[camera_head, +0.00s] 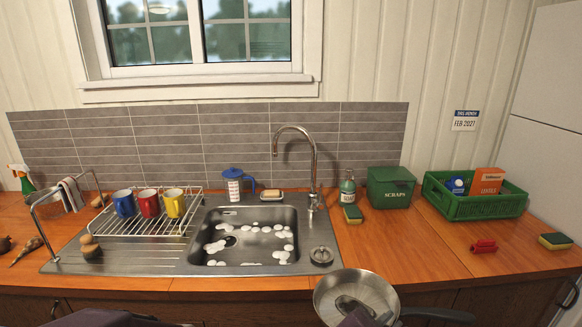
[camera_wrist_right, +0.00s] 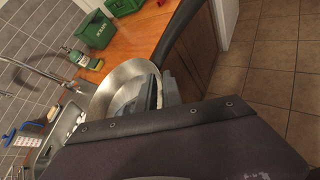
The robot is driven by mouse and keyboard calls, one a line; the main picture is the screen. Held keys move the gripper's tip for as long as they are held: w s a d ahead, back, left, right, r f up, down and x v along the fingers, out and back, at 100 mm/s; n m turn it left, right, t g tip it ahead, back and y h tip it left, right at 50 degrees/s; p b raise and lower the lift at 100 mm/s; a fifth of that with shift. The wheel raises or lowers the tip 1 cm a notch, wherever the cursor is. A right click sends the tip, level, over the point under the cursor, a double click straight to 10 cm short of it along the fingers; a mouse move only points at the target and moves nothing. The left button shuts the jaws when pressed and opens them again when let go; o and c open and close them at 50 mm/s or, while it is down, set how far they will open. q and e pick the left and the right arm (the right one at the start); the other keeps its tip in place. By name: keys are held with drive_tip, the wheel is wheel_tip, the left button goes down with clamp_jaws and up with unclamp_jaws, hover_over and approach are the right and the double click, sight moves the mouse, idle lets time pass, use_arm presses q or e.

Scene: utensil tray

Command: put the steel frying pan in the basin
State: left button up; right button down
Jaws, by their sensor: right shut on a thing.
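The steel frying pan (camera_head: 332,290) is at the front edge of the counter, right of and nearer than the basin. Its black handle (camera_head: 436,314) points right. My right gripper (camera_head: 372,314) is shut on the pan at its near right side, close to the handle's root; the exact grip point is hard to tell. The right wrist view shows the pan (camera_wrist_right: 112,88) beside the dark fingers (camera_wrist_right: 160,92), with the handle (camera_wrist_right: 183,38) running up. The steel basin (camera_head: 262,216) has white suds patches on its floor. My left gripper is not visible.
A drying rack (camera_head: 150,229) with blue, red and yellow mugs stands left of the basin. The tap (camera_head: 314,170) rises behind it. Soap bottle (camera_head: 347,189), scraps bin (camera_head: 390,188) and green crate (camera_head: 450,206) line the back right. The counter before them is mostly clear.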

drive_tip(key=a+f, duration=0.1)
drive_tip(key=w+a+f+p, duration=0.1)
drive_tip(key=shift+w+f+h, duration=0.15)
drive_tip(key=shift+f+h, duration=0.15)
drive_tip(key=shift+h, duration=0.1)
wheel_tip(320, 180, down, 14)
drive_tip(key=d+m+g+p, duration=0.1)
drive_tip(key=p, duration=0.2)
drive_tip(key=shift+w+r+m+g+h, duration=0.25)
drive_tip(key=shift+w+m+g+h, duration=0.05)
drive_tip(key=shift+m+h, duration=0.1)
